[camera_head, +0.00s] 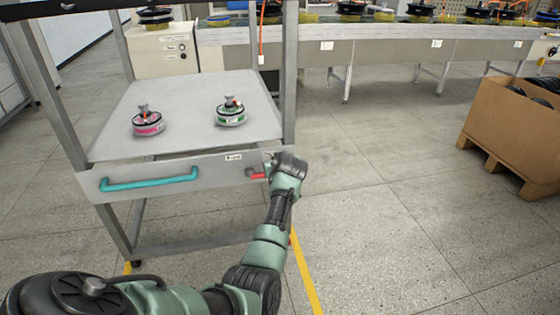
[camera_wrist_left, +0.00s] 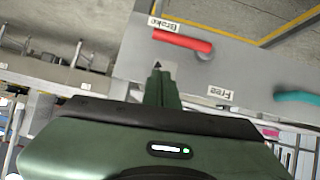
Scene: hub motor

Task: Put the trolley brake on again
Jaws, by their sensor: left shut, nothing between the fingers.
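The trolley's front panel (camera_head: 130,185) carries a red brake lever (camera_head: 258,175), which lies roughly along the panel. In the left wrist view the lever (camera_wrist_left: 182,41) has its grey pivot end on the right, and its red tip is close to the "Brake" label (camera_wrist_left: 163,24). The "Free" label (camera_wrist_left: 218,93) lies on the other side of the pivot. My left gripper (camera_wrist_left: 158,66) is shut and empty, its tip beside the lever with a small apparent gap. In the head view the gripper hides part of the panel by the lever. My right gripper is in neither view.
A teal handle (camera_head: 150,180) is on the panel's left. Two small hub motors, one pink (camera_head: 148,125) and one green (camera_head: 231,116), stand on the trolley shelf (camera_head: 185,92). A cardboard box (camera_head: 510,130) is at right. A conveyor (camera_head: 390,45) runs behind. Floor between is clear.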

